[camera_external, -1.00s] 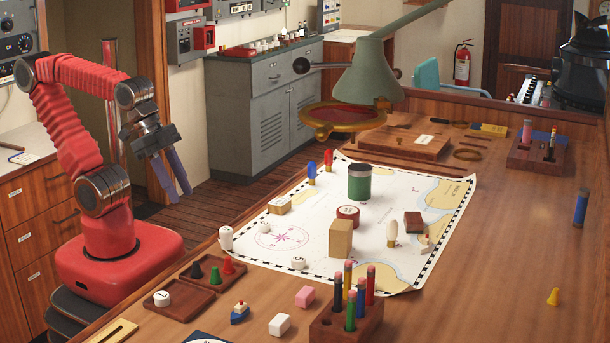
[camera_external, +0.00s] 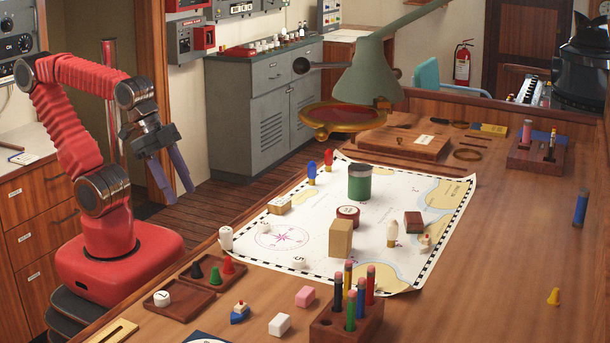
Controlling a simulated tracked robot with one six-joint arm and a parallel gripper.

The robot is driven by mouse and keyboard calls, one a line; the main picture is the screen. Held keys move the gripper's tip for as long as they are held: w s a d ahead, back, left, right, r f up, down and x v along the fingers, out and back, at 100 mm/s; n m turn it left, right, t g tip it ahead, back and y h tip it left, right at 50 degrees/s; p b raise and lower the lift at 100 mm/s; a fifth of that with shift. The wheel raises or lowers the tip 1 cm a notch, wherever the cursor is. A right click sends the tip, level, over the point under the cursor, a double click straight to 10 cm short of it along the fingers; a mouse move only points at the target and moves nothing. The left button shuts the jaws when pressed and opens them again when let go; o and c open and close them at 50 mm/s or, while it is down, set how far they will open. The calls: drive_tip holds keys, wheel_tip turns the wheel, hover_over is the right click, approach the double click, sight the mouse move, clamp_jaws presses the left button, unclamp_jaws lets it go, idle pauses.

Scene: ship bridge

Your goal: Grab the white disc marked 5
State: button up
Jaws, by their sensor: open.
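A small white disc (camera_external: 299,262) lies on the near edge of the chart (camera_external: 330,268); its dark mark looks like a 5 but is small. Another white disc (camera_external: 162,298), whose mark looks like a 7 or 1, lies in a wooden tray at the near left. My gripper (camera_external: 181,196) is open and empty. It hangs in the air left of the table, fingers down, well away from both discs.
A white cylinder (camera_external: 226,238) stands at the chart's left corner. A tan block (camera_external: 340,238) and green cup (camera_external: 359,182) stand on the chart. A pencil holder (camera_external: 345,322) is at the front. The table's right side is mostly clear.

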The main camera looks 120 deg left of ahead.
wheel_tip(320, 180, up, 5)
drive_tip(key=w+d+f+n+t+h, duration=0.1)
drive_tip(key=w+d+f+n+h, duration=0.15)
drive_tip(key=w+n+h, duration=1)
drive_tip(key=w+a+r+n+t+y, duration=0.1)
drive_tip(key=w+a+n+t+y, duration=0.3)
drive_tip(key=n, duration=0.5)
drive_tip(key=w+a+r+n+t+y, duration=0.1)
drive_tip(key=w+a+n+t+y, duration=0.15)
drive_tip(key=a+n, duration=0.6)
drive_tip(key=shift+n+g+y, duration=0.3)
drive_tip(key=shift+n+g, duration=0.15)
drive_tip(key=shift+n, duration=0.25)
drive_tip(key=f, duration=0.3)
drive_tip(key=d+f, duration=0.1)
drive_tip(key=f, duration=0.3)
drive_tip(key=d+f, duration=0.1)
drive_tip(key=f, duration=0.3)
drive_tip(key=shift+s+d+f, duration=0.1)
drive_tip(key=shift+s, duration=0.3)
drive_tip(key=shift+f, duration=0.15)
